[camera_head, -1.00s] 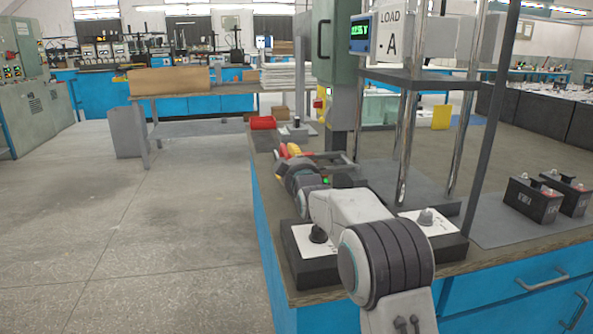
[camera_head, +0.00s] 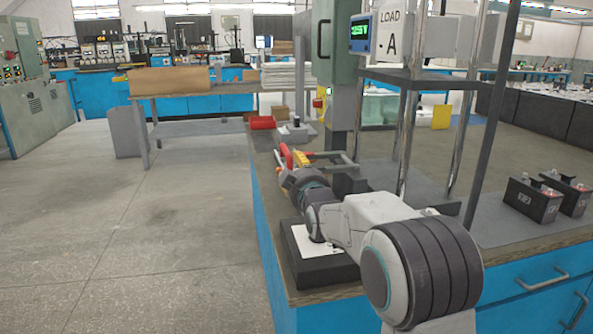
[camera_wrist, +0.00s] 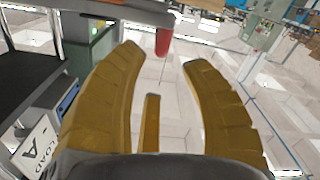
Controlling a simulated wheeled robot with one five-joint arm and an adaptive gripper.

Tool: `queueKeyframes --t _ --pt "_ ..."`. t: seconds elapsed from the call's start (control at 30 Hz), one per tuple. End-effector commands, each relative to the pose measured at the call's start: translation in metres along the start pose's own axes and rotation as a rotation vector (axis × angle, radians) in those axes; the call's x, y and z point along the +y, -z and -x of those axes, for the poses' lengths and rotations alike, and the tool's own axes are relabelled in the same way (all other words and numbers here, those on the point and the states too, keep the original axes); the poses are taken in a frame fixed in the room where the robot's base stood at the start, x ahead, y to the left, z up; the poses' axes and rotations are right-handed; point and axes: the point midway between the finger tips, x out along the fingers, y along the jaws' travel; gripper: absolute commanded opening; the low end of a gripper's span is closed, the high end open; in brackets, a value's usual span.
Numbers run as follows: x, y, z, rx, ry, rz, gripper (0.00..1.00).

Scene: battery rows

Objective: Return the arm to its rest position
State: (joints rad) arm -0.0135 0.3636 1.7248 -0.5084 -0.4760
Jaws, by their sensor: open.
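My arm reaches away over the workbench (camera_head: 300,285) in the head view, with my gripper (camera_head: 296,157) at its far end, small and partly hidden by my wrist. In the wrist view my gripper (camera_wrist: 162,57) shows yellow fingers spread apart with nothing between them. A red-ended bar (camera_wrist: 163,42) lies beyond the fingertips. In the head view a red handle (camera_head: 286,156) shows beside the fingers; contact cannot be told.
The load frame (camera_head: 410,80) with a sign "LOAD A" (camera_head: 390,32) stands right of my arm. Two dark batteries (camera_head: 533,200) sit at the right. A red box (camera_head: 262,122) lies behind the gripper. The floor (camera_head: 120,230) at left is clear.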

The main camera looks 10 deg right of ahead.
Motion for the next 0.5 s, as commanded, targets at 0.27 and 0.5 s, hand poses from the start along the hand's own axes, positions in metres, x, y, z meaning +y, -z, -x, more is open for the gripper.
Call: queueKeyframes --t 0.27,0.5 --pt "0.002 0.004 0.002 -0.009 0.004 -0.004 0.41" --pt "0.018 0.032 0.035 -0.123 0.057 -0.052 0.41"
